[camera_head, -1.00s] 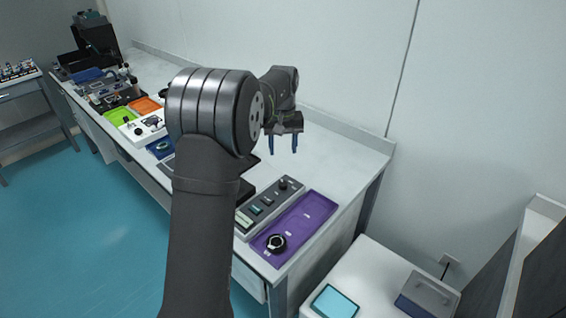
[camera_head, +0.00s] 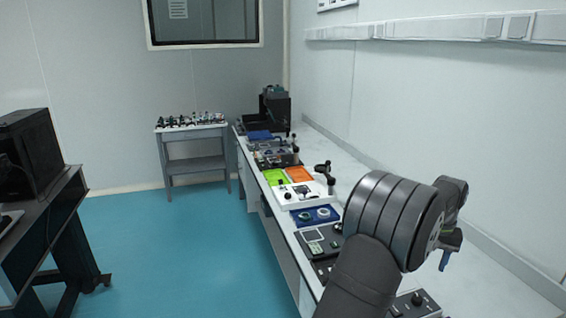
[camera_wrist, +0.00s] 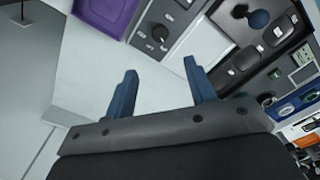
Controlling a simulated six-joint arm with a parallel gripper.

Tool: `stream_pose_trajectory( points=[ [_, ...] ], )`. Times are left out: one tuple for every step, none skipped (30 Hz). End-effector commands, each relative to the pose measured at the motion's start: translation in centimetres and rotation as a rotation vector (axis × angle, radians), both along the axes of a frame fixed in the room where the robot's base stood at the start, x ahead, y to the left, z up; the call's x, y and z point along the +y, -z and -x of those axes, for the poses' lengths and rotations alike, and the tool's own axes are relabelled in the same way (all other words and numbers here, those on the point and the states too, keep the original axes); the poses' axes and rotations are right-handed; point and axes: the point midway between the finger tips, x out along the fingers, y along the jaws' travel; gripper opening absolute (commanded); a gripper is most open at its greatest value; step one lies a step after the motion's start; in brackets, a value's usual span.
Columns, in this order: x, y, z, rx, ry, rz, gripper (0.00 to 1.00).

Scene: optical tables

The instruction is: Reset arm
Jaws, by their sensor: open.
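My gripper (camera_wrist: 160,88) shows in the wrist view with its two blue fingers spread apart and nothing between them. In the head view my gripper (camera_head: 449,258) is at the right, partly hidden by my own arm, above the long white bench (camera_head: 345,165). In the wrist view the bench top lies below the fingers, with a purple tray (camera_wrist: 103,14) and a grey control box (camera_wrist: 160,30) beyond them.
Along the bench stand a green tray (camera_head: 274,177), an orange tray (camera_head: 299,174), a blue tray (camera_head: 316,215) and several instruments. A small side table (camera_head: 195,150) stands at the back. A dark desk (camera_head: 50,225) is at the left. Blue floor lies clear between.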

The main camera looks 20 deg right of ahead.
Motion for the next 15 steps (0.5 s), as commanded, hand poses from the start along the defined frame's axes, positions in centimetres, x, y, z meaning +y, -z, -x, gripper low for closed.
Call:
stream_pose_trajectory(
  points=[
    [0.1,1.1,0.0,0.002,0.000,-0.003,0.50],
    [0.1,1.7,0.0,0.002,0.000,-0.003,0.50],
    [0.1,2.6,0.0,0.002,0.000,-0.003,0.50],
    [0.1,3.2,0.0,0.002,0.000,-0.003,0.50],
    [0.1,3.8,0.0,0.002,0.000,-0.004,0.50],
    [0.1,4.6,0.0,0.002,0.000,-0.003,0.50],
    [0.1,5.2,0.0,0.002,0.000,-0.003,0.50],
    [0.1,5.8,0.0,0.002,0.000,-0.003,0.50],
    [0.1,6.6,0.0,0.002,0.000,-0.003,0.50],
    [0.1,7.2,0.0,0.002,0.000,-0.004,0.50],
    [0.1,7.8,0.0,0.002,0.000,-0.003,0.50],
    [0.1,8.6,0.0,0.002,0.000,-0.004,0.50],
    [0.1,9.1,0.0,0.002,0.000,-0.003,0.50],
    [0.1,9.6,0.0,0.002,0.000,-0.003,0.50],
    [0.1,10.3,0.0,0.002,0.001,-0.003,0.50]
  ],
)
